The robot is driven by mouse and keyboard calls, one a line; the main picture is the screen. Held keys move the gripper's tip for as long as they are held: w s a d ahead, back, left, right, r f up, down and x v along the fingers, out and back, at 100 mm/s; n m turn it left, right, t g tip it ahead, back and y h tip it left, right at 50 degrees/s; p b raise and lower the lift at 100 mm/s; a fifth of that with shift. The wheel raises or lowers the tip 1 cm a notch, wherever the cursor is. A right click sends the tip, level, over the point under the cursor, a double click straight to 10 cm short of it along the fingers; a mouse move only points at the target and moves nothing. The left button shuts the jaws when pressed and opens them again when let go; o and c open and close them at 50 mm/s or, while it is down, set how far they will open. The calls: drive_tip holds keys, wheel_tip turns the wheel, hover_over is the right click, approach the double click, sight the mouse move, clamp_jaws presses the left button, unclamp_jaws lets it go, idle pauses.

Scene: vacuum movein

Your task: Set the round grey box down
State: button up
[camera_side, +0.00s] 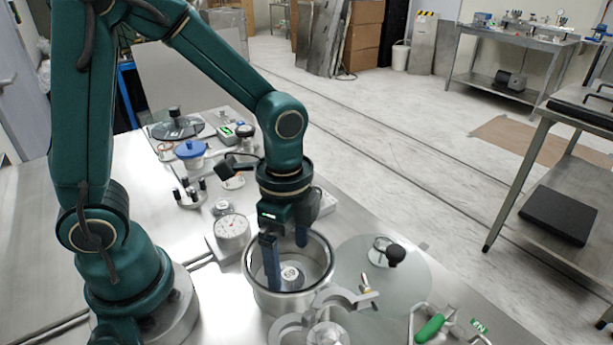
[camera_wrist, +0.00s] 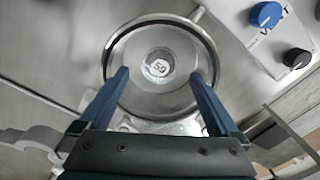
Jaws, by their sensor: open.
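The round grey box (camera_side: 291,283) sits inside an open round metal chamber (camera_side: 253,284), on or near its floor. In the wrist view the box (camera_wrist: 151,56) is near the middle of the chamber (camera_wrist: 113,88), with a pale numbered label facing up. My gripper (camera_side: 287,264) reaches down into the chamber from above. In the wrist view its two blue fingers are spread wide, and the gripper (camera_wrist: 159,74) has one finger on each side of the box with a visible gap. Nothing is held between them. Exact finger height over the box is hard to tell.
A dial gauge (camera_side: 232,228) stands close left of the chamber. A glass disc with a black knob (camera_side: 396,255) lies to the right. Metal clamp parts (camera_side: 345,298) sit at the front right. A panel with a blue knob (camera_wrist: 266,14) is at upper right in the wrist view.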

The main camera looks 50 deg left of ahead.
drive_tip(key=shift+r, duration=0.75)
drive_tip(key=s+a+r+n+t, duration=0.3)
drive_tip(key=r+n, duration=0.6)
drive_tip(key=n, duration=0.3)
drive_tip(key=shift+s+a+r+t, duration=0.25)
drive_tip(key=shift+s+t, duration=0.65)
drive_tip(key=shift+t, duration=0.4)
